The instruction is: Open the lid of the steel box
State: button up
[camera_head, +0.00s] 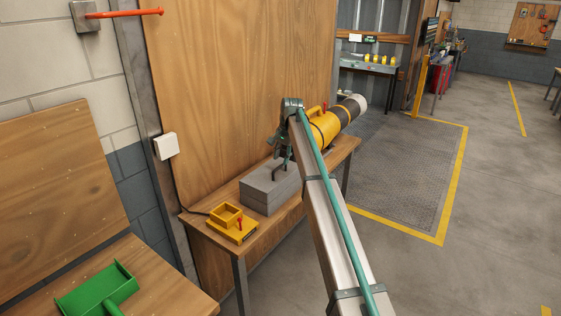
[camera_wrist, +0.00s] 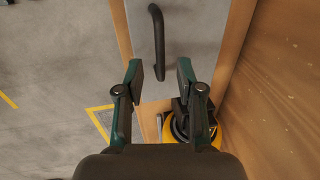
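The grey steel box (camera_head: 268,190) sits on the wooden bench with its lid down. A dark bar handle (camera_head: 277,173) stands on its top. In the wrist view the grey lid (camera_wrist: 183,35) fills the upper middle, and the black handle (camera_wrist: 157,38) runs down toward the gap between my fingers. My gripper (camera_head: 284,155) is above the box, close to the handle. In the wrist view my gripper (camera_wrist: 161,78) is open, with one finger on each side of the handle's lower end. Nothing is held, and I cannot tell whether a finger touches the handle.
A yellow and black cylindrical machine (camera_head: 326,127) lies behind my gripper. A wooden panel (camera_head: 225,80) rises behind the bench. A green scoop (camera_head: 100,292) lies at lower left.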

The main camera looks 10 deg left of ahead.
aim_at(280, 167)
jog(key=shift+w+a+f+p, duration=0.15)
jog(key=shift+f+p, duration=0.05)
jog(key=shift+f, duration=0.65)
jog(key=shift+w+a+f+p, duration=0.1)
jog(key=shift+a+f+p, duration=0.05)
jog(key=shift+f, duration=0.7)
grip_shut()
